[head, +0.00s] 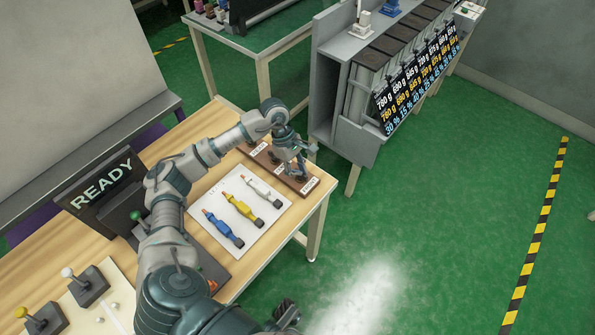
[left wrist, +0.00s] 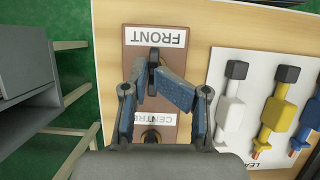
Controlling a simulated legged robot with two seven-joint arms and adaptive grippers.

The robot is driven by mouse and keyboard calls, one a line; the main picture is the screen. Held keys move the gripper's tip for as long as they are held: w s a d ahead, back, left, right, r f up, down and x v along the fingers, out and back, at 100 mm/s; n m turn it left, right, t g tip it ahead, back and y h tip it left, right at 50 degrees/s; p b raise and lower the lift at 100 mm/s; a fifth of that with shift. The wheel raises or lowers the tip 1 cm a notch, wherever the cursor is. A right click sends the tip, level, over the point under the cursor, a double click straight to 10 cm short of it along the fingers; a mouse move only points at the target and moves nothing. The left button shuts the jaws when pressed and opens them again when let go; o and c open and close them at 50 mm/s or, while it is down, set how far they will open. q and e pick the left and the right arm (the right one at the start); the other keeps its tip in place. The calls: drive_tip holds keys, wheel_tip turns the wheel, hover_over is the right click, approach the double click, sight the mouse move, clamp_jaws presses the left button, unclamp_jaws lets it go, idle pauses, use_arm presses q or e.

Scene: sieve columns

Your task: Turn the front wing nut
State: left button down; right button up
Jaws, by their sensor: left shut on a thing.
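The front wing nut (left wrist: 154,57) is a dark upright piece beside the FRONT label on the brown board (left wrist: 131,62). My left gripper (left wrist: 150,78) is shut on it, with its blue-grey fingertips on either side. The centre wing nut (left wrist: 151,137) is partly hidden behind the gripper, next to the CENTRE label. In the head view, my left gripper (head: 297,164) reaches down over the near right end of the brown board (head: 312,184) and hides most of the front wing nut. A dark part of what looks like my right gripper (head: 286,312) shows at the bottom edge.
A white board (head: 213,227) with white, yellow and blue connectors lies beside the brown board. A READY sign (head: 100,183) stands at the back left. A grey rack (head: 345,120) with number panels stands across a gap from the table's right end. Green floor lies to the right.

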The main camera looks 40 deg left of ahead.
use_arm(q)
drive_tip(key=shift+w+f, duration=0.1)
drive_tip(key=shift+w, duration=0.15)
drive_tip(key=c, duration=1.2)
unclamp_jaws()
drive_tip(key=shift+c, duration=0.2)
drive_tip(key=shift+w+f, duration=0.2)
drive_tip(key=shift+w, duration=0.1)
drive_tip(key=shift+s, duration=0.1)
drive_tip(key=shift+r, duration=0.1)
drive_tip(key=v, duration=1.2)
drive_tip(key=shift+d, duration=0.1)
